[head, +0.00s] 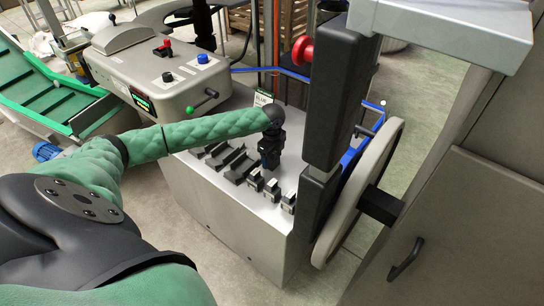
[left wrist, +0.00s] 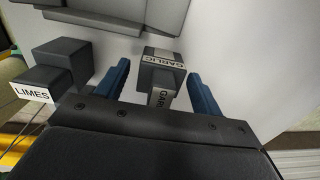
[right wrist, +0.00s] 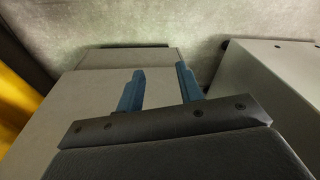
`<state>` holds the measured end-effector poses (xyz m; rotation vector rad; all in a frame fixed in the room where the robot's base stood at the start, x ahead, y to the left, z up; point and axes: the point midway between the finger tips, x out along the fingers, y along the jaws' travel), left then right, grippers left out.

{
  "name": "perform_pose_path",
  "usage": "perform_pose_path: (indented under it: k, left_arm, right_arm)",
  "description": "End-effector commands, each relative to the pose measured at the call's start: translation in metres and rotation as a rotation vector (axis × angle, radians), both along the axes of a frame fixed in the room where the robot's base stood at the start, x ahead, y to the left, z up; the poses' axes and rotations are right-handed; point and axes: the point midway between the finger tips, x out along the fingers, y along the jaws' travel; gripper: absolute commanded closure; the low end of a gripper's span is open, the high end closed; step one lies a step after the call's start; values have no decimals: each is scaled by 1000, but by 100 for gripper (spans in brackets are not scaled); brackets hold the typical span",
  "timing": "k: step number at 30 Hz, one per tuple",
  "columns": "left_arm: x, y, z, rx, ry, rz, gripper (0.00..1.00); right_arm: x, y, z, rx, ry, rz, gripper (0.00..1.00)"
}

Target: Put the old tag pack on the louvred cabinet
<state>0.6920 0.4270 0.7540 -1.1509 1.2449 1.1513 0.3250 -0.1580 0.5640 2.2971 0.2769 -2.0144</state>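Several small dark blocks with pale labels stand on the light metal top of the clipper machine (head: 215,225) in the head view. My left gripper (head: 268,165) points down among them. In the left wrist view, a dark block labelled GARLIC (left wrist: 161,77) lies between the spread fingers of my left gripper (left wrist: 160,88), with gaps on both sides. A block labelled LIMES (left wrist: 55,72) is to its left. I cannot tell which block is the old tag pack. My right gripper (right wrist: 160,82) is open and empty above grey box-like surfaces. No louvres are clearly visible.
A grey control box (head: 160,75) with knobs stands behind the blocks. A large handwheel (head: 360,195) and a tall black upright (head: 340,100) stand close on the right. A grey cabinet with a dark handle (head: 406,258) fills the right edge. A green conveyor (head: 45,90) is at left.

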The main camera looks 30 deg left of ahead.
Motion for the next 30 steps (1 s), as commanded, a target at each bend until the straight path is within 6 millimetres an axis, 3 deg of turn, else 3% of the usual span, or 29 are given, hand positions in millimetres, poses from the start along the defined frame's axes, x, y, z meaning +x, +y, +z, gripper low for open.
perform_pose_path:
  k: [8, 13, 21, 30]
  left_arm:
    - [0, 0, 1, 0, 0, 0, 33]
    - [1, 0, 16, -1, -1, -1, 33]
    - [1, 0, 67, 0, -3, -1, 33]
    - [1, 0, 112, 0, -1, 1, 33]
  right_arm:
    - [0, 0, 0, 0, 0, 1, 64]
    - [-2, -1, 3, -2, 12, 2, 64]
    - [-6, 2, 52, 10, 0, -2, 64]
    - [-10, 0, 84, 13, -5, -2, 64]
